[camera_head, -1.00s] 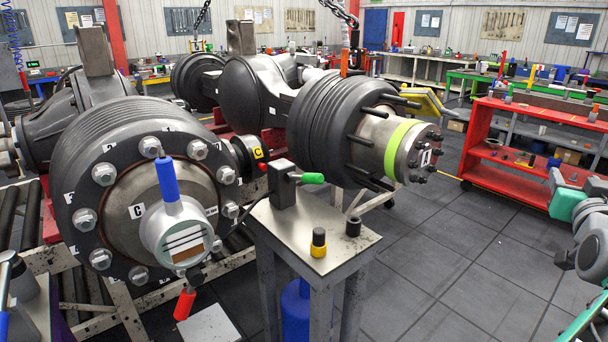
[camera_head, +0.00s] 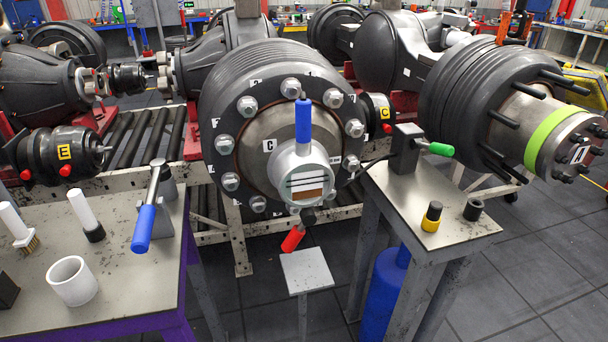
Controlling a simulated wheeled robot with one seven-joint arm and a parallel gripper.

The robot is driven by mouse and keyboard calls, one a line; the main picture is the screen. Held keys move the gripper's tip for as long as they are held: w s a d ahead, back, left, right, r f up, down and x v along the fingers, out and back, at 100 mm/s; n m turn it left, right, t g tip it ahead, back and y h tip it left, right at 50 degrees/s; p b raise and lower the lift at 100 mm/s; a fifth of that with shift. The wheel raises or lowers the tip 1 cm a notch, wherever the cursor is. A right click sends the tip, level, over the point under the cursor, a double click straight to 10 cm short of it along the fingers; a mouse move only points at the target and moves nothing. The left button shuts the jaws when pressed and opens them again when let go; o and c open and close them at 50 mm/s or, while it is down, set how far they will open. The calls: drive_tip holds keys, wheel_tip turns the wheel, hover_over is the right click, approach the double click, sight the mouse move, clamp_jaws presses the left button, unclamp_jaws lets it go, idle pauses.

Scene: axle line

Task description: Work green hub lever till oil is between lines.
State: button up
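The green-handled lever (camera_head: 440,149) sticks out to the right of a dark block (camera_head: 407,147) on the small metal stand (camera_head: 400,195). A dark hose runs from the block towards the hub marked C (camera_head: 255,155). The hub's pale round cap (camera_head: 325,170) has a window with dark lines, and brown oil (camera_head: 307,195) shows at the window's bottom, seemingly below the lines. A blue handle (camera_head: 303,120) stands up on the cap, and a red handle (camera_head: 293,239) hangs below it. My gripper is out of view.
A small square plate (camera_head: 306,271) stands below the hub. A yellow-black cap (camera_head: 432,216) and a black cylinder (camera_head: 473,209) sit on the stand. A bench (camera_head: 130,295) at left holds a blue-handled lever (camera_head: 144,228) and a white cup (camera_head: 72,281). Floor is clear at right.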

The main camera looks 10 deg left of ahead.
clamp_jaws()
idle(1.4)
